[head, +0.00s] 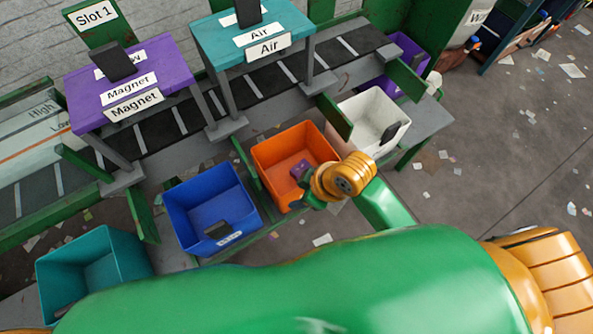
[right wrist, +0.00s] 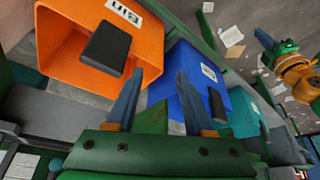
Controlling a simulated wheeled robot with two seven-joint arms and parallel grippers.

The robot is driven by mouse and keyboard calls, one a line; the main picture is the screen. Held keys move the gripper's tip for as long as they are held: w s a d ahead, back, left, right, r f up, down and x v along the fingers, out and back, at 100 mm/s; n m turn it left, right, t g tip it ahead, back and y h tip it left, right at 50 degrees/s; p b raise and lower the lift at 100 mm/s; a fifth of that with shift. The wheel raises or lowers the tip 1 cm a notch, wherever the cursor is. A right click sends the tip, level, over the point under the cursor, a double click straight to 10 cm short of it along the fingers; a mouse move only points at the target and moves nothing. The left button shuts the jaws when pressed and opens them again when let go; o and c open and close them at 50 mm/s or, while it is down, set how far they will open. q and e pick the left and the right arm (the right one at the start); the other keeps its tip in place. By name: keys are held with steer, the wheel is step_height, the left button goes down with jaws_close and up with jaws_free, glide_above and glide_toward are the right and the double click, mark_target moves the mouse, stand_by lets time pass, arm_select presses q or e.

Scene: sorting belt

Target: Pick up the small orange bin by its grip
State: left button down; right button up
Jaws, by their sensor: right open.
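The small orange bin (head: 268,153) stands between the blue and white bins below the belt. In the right wrist view the orange bin (right wrist: 60,42) shows its "Bin" label and its dark block-shaped grip (right wrist: 107,48). My right gripper (right wrist: 160,72) is open and empty, with two blue fingers. The grip lies up and left of the left finger, not between the fingers. In the head view my right wrist covers the bin's near right corner and hides the grip. A small purple item shows at the bin; I cannot tell what it is. My left gripper's jaws are unclear.
A blue bin (head: 180,205) with a dark grip stands close to the left, a white bin (head: 355,110) to the right, a teal bin (head: 65,262) farther left. Purple (head: 165,75) and teal (head: 225,45) stations span the belt behind. Scraps litter the floor (head: 500,160).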

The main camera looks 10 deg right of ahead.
steer(key=w+d+r+n+g+h, duration=0.1)
steer(key=w+n, duration=0.1)
steer(key=n, duration=0.1)
steer(key=w+d+r+n+g+h, duration=0.1)
steer(key=w+d+n, duration=0.1)
steer(key=n, duration=0.2)
steer(key=w+d+r+n+h, duration=0.1)
steer(key=n, duration=0.3)
steer(key=shift+w+d+r+g+h, duration=0.15)
steer(key=shift+w+r+g+h, duration=0.15)
steer(key=shift+w+r+g, duration=0.1)
steer(key=shift+d+f, duration=0.15)
steer(key=shift+f, duration=0.15)
step_height(320, 180, down, 6)
steer(key=shift+f, duration=0.2)
jaws_close()
steer(key=shift+r, duration=0.1)
